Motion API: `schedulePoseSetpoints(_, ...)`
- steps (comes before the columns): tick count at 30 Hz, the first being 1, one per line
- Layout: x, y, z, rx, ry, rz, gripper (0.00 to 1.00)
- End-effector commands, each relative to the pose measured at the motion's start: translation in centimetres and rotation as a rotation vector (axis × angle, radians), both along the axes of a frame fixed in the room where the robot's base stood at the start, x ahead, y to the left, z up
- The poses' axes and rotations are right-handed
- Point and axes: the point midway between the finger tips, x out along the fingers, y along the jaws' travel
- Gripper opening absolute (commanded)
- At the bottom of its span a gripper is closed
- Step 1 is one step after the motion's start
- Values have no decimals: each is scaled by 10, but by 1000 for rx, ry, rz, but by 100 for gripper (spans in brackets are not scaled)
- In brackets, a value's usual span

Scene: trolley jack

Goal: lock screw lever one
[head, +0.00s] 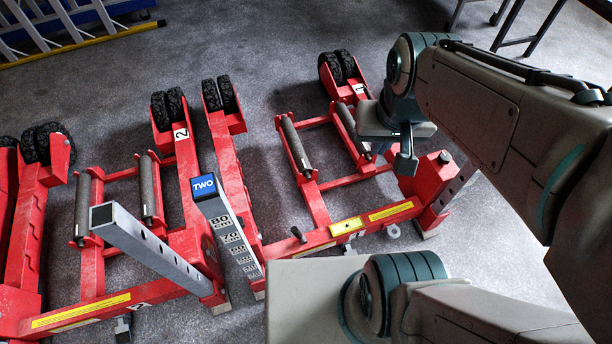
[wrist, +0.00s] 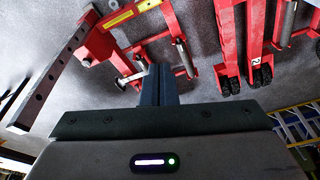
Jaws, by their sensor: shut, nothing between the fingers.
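The red trolley jack marked 1 (head: 318,205) stands on the floor, with a yellow label on its front beam. A small dark lever-like knob (head: 298,235) sticks up at the beam's left end. A small light fitting (head: 393,231) sits low at its right end. I cannot tell which is screw lever one. My gripper (head: 405,166) is shut and empty, in front of the jack's right side in the head view. Contact cannot be told.
A second red jack marked 2 (head: 190,210) stands to the left, with a grey perforated post (head: 150,248) and a post labelled TWO (head: 228,225). A yellow-railed ladder (head: 85,38) lies at the back left. Grey floor (head: 270,60) is clear behind the jacks.

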Motion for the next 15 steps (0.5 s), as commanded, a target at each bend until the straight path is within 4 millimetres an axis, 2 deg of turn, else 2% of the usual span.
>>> schedulePoseSetpoints(5,17,0,-49,85,130,-192,0)
schedulePoseSetpoints(15,63,0,-170,278,493,-757,0)
